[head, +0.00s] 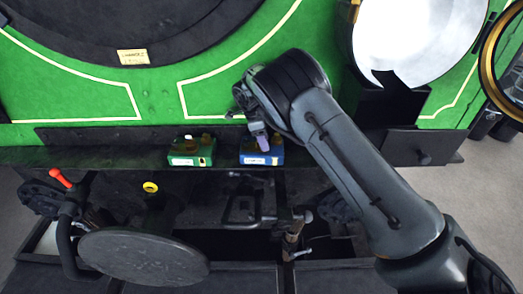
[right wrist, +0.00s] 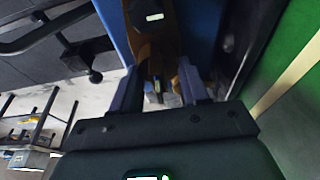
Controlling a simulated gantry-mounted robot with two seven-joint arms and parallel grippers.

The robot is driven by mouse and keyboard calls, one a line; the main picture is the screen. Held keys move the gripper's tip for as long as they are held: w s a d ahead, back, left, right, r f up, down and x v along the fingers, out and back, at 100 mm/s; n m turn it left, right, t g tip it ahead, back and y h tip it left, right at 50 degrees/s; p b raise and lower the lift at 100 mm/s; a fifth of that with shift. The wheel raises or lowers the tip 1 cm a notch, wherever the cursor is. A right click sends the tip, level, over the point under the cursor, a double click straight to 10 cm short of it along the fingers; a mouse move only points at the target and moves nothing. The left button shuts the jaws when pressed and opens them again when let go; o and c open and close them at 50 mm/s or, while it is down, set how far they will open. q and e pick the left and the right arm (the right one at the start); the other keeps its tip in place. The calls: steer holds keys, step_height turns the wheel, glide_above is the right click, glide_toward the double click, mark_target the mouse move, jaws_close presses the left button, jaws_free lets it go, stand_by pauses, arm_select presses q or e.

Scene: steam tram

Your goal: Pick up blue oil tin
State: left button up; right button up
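The blue oil tin (head: 277,157) stands upright on a dark shelf, with a white label on its front and brass fittings on top. A green oil tin (head: 205,159) stands to its left. My right gripper (head: 262,138) is over the top of the blue tin, pointing down at it. In the right wrist view the right gripper's fingers (right wrist: 162,92) are apart, with the blue tin (right wrist: 112,22) and its brass-coloured top part (right wrist: 153,45) just beyond and between them. I cannot tell whether a finger touches the brass. My left gripper is not in view.
The green tram panel (head: 215,100) rises behind the dark shelf (head: 110,158). Below are a round dark seat (head: 145,257), a lever with a red handle (head: 61,178) and brass-coloured valve parts (head: 294,228). A large bright lamp (head: 410,40) stands at upper right.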

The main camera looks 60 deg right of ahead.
jaws_close()
steer(key=shift+r, duration=0.15)
steer(key=shift+s+a+r, duration=0.2)
steer(key=shift+a+r, duration=0.1)
steer(key=shift+r, duration=0.1)
steer(key=shift+r+p, duration=0.35)
step_height(320, 180, up, 6)
steer(key=shift+f+p, duration=0.2)
steer(key=shift+p, duration=0.55)
steer(key=s+a, duration=0.5)
steer(key=a, duration=0.3)
steer(key=s+a+p, duration=0.1)
steer(key=s+a, duration=0.4)
steer(key=a, duration=0.3)
steer(key=shift+s+a+f, duration=0.15)
